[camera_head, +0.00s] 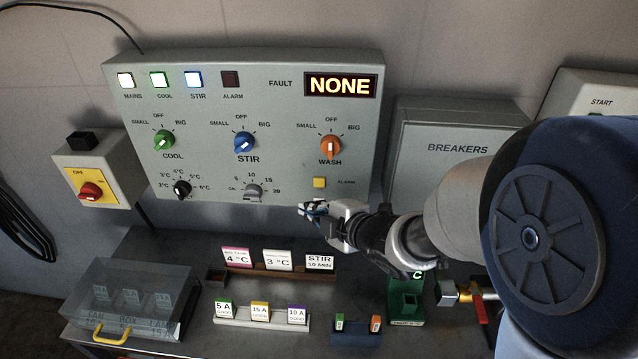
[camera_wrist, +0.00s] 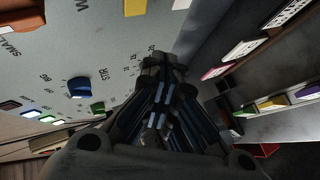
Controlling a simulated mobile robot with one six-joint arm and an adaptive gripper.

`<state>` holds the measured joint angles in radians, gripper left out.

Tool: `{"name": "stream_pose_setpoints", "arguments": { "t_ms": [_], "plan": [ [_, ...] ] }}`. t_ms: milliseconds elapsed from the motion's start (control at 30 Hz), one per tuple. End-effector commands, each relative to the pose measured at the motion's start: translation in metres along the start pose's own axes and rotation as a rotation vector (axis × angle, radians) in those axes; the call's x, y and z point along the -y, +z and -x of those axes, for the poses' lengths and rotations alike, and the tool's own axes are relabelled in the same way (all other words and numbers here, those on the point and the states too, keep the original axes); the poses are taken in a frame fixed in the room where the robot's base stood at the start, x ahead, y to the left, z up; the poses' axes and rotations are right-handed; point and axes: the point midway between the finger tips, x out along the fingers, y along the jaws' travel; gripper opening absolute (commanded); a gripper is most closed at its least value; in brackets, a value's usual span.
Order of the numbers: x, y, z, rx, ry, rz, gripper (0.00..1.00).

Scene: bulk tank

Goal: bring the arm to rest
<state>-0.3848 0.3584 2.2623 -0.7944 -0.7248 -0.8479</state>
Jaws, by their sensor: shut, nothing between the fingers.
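My gripper (camera_head: 312,209) is shut and empty, just below the lower edge of the control panel (camera_head: 290,110). It is to the right of and below the grey timer knob (camera_head: 253,191) and apart from it in the head view. In the wrist view my closed fingers (camera_wrist: 165,68) fill the middle, with the panel on the left and the bench cards on the right. My arm reaches in from the right. The display (camera_head: 340,85) reads NONE. The mains, cool and stir lamps are lit; the alarm lamp (camera_head: 230,79) is dark.
Below my gripper, a rack (camera_head: 270,272) holds cards and a white rack (camera_head: 262,320) holds fuses. A clear box (camera_head: 130,295) stands at the left. A green holder (camera_head: 406,305) and a red-handled valve (camera_head: 478,300) are at the right. The breaker box (camera_head: 455,145) is behind my arm.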

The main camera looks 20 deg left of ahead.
Motion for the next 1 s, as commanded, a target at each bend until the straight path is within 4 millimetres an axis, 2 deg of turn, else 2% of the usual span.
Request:
{"name": "stream_pose_setpoints", "arguments": {
  "t_ms": [333,467,567,667,700,767,800,867,900,1000],
  "plan": [
    [-0.001,0.001,0.001,0.004,0.000,-0.002,0.00],
    [-0.013,0.020,0.018,0.085,0.005,-0.057,0.00],
    [-0.029,0.053,0.056,0.242,0.015,-0.184,0.00],
    [-0.039,0.090,0.117,0.444,0.040,-0.392,0.00],
    [-0.038,0.102,0.145,0.523,0.053,-0.491,0.00],
    [-0.032,0.113,0.186,0.633,0.075,-0.644,0.00],
    [-0.026,0.117,0.214,0.699,0.091,-0.749,0.00],
    [-0.012,0.117,0.253,0.789,0.116,-0.913,0.00],
    [-0.001,0.114,0.278,0.842,0.132,-1.023,0.00],
    [0.032,0.094,0.329,0.947,0.164,-1.292,0.00]
  ]
}}
